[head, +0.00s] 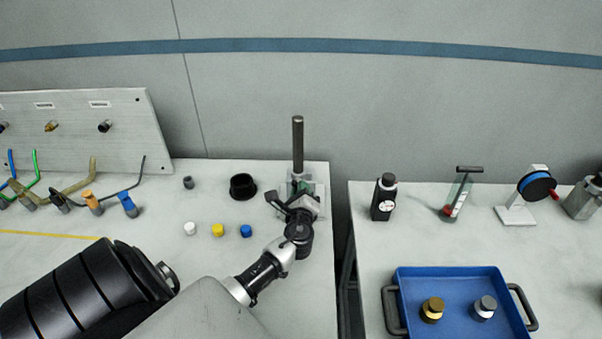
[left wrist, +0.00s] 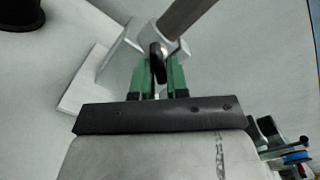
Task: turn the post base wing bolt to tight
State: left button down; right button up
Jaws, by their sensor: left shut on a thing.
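The upright metal post (head: 298,145) stands in its pale grey post base (head: 321,201) near the right edge of the left table. In the left wrist view the post (left wrist: 186,16) rises from a grey clamp block on a white base plate (left wrist: 88,82). The dark wing bolt (left wrist: 157,58) shows edge-on at the front of the block. My left gripper (head: 297,191) reaches the base from the front; in the wrist view its green fingers (left wrist: 158,78) are shut on the wing bolt, one on each side. In the head view the gripper hides the bolt. My right gripper is out of view.
A black cup (head: 243,187) and white, yellow and blue caps (head: 218,230) lie left of the post. A gap separates the tables. A black bottle (head: 384,198) and a blue tray (head: 462,273) with two knobs stand on the right table.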

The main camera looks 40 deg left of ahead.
pick_arm(q)
jog(key=shift+s+a+f+m+p, duration=0.1)
jog(key=shift+m+p, duration=0.5)
jog(key=shift+m, duration=0.7)
jog(key=shift+s+a+f+m+p, duration=0.1)
jog(key=shift+m+p, duration=0.5)
jog(key=shift+m, duration=0.7)
jog(key=shift+s+a+m+p, duration=0.1)
jog(key=shift+m+p, duration=1.05)
jog(key=shift+m, duration=1.05)
dwell(3.2)
